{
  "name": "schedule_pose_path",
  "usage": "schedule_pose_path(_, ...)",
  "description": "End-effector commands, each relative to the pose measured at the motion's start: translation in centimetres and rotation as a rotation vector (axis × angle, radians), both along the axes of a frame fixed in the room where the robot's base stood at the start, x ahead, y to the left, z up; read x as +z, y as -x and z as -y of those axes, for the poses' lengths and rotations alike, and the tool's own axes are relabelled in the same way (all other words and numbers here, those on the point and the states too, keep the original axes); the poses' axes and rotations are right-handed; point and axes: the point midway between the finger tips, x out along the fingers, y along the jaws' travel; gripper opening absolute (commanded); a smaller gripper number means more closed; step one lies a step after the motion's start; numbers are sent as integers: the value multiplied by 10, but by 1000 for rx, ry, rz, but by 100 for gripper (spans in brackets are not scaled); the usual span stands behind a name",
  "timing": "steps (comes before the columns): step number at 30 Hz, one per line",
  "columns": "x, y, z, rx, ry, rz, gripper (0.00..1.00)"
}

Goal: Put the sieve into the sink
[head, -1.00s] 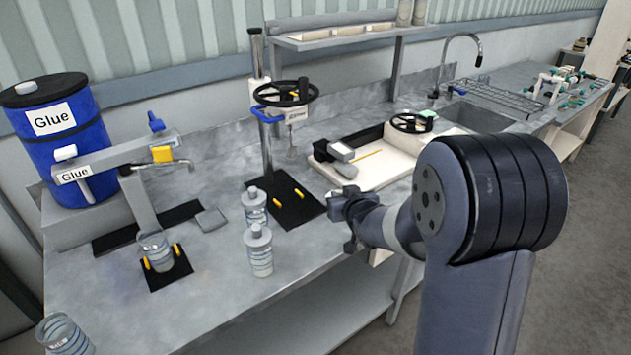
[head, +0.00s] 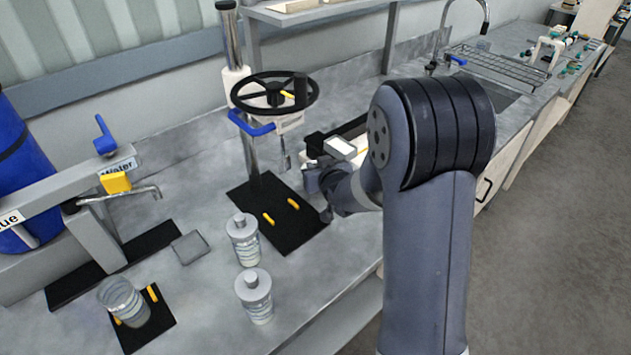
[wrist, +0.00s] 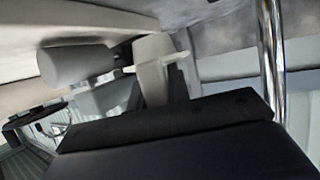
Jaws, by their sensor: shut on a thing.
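My gripper (head: 320,196) is low over the worktop in the head view, at the right edge of a black base plate. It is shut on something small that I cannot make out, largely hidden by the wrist. In the wrist view, pale and grey parts (wrist: 160,70) stand close together beyond my dark wrist housing; I cannot tell fingers from held thing there. I cannot identify a sieve in either view. The sink (head: 492,94) is a basin in the worktop at the back right, partly behind my arm, with a curved tap beside it.
A press with a black handwheel (head: 275,93) stands left of my gripper on the base plate (head: 290,228). Two lidded jars (head: 254,293) and an open glass (head: 124,300) are at the front left. A wire rack (head: 500,62) lies beside the sink. Floor at right is clear.

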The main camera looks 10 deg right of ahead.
Motion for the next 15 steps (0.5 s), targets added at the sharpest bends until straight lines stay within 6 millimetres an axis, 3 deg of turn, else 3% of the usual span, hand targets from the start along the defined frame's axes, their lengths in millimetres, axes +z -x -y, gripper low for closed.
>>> schedule_pose_path(15, -52, 0, 0, 0, 0, 0, 0)
